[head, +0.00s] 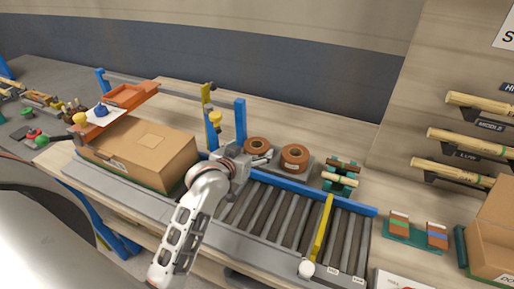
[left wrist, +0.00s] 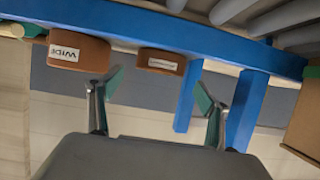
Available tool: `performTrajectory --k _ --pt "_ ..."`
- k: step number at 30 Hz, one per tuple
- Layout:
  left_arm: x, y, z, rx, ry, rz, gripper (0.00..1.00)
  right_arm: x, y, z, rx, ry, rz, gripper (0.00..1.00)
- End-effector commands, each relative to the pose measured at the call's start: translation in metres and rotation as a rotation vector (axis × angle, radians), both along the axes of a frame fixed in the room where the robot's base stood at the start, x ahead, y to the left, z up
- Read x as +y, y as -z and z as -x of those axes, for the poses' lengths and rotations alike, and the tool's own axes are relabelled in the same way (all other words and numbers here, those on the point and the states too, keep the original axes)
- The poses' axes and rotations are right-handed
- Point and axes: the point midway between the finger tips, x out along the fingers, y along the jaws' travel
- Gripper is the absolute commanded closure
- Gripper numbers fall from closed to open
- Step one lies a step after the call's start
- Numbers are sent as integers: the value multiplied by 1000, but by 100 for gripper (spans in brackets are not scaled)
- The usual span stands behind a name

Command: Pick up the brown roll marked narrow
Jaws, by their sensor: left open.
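Two brown rolls stand on a grey plate behind the conveyor in the head view. The left, smaller roll (head: 257,145) also shows in the left wrist view (left wrist: 160,62); its label there is too small to read surely. The right roll (head: 295,157) also shows in the left wrist view (left wrist: 78,52), where its label reads WIDE upside down. My left gripper (head: 262,158) is in front of the smaller roll, near it and apart from the WIDE one. In the left wrist view its jaws (left wrist: 160,92) are open and empty, with the smaller roll beyond them.
A blue rail (head: 290,184) runs along the roller conveyor before the rolls. A blue post (head: 240,122) stands left of them. A cardboard box (head: 140,150) sits on the conveyor's left; a yellow bar (head: 322,228) crosses its right part. A green stand (head: 340,178) stands right of the rolls.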

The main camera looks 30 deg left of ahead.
Motion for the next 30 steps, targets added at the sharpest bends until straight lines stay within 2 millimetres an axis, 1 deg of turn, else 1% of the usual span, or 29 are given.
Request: performTrajectory --k 1,3,6,10,16,17,18,20,21,30 --pt "0 2 -9 1 0 -1 22 0 0 0 0 0 0 60" --pt "1 5 -19 0 -1 -1 22 0 0 0 1 1 1 60" --pt "2 10 -29 0 0 -2 22 -1 0 0 1 2 2 60" --pt "2 12 -34 0 0 -1 22 -2 0 0 2 2 2 60" --pt "2 13 -35 0 0 -1 22 -2 0 0 1 1 2 60" --pt "2 13 -35 0 0 -1 28 -2 0 0 1 1 2 60" --pt "2 13 -35 0 0 -1 38 -2 0 0 1 1 2 60" --pt "2 13 -35 0 0 -1 54 -2 0 0 1 2 2 60" --pt "2 13 -34 0 0 -1 64 -2 0 0 1 2 2 60" --pt "2 12 -34 -1 0 -1 64 -2 0 0 2 3 3 60"
